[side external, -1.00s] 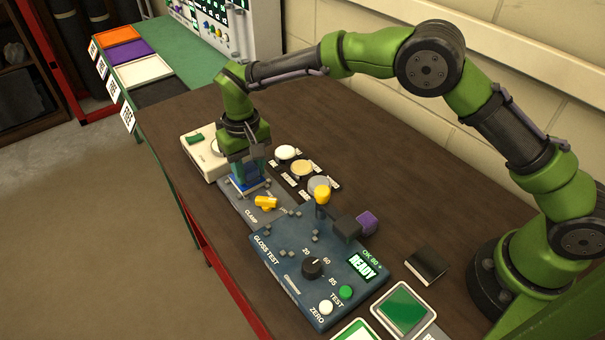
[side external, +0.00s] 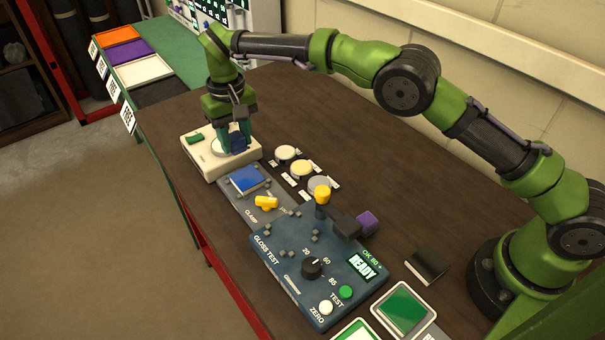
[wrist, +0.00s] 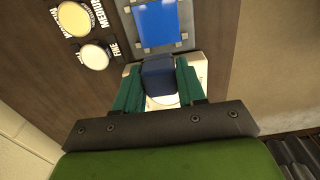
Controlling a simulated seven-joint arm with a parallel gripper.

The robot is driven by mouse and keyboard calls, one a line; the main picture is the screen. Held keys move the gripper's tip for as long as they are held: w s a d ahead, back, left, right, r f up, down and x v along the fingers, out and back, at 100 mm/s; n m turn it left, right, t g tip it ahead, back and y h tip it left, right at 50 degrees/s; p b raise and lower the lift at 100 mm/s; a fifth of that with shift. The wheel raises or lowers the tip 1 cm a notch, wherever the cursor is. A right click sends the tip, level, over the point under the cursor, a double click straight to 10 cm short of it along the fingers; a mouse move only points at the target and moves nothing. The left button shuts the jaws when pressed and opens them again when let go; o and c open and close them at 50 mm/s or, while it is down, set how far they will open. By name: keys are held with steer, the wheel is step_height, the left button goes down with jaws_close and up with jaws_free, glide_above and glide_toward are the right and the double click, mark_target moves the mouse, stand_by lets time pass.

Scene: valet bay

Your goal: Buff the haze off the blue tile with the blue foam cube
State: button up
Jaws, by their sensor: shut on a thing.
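The blue tile (side external: 249,180) lies flat in the grey clamp fixture (side external: 233,196), with the yellow clamp knob (side external: 266,203) in front of it. The tile also shows at the top of the wrist view (wrist: 160,22), with a pale edge around it. My gripper (side external: 236,145) is shut on the blue foam cube (wrist: 158,76), which sits between its green fingers. The cube is over the round pad of the cream device (side external: 196,161), behind the tile. I cannot tell whether the cube touches that pad.
The gloss tester (side external: 290,262) reads READY. The brown tabletop (side external: 370,160) is open toward the wall.

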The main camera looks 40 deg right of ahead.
steer(key=shift+r, duration=1.4)
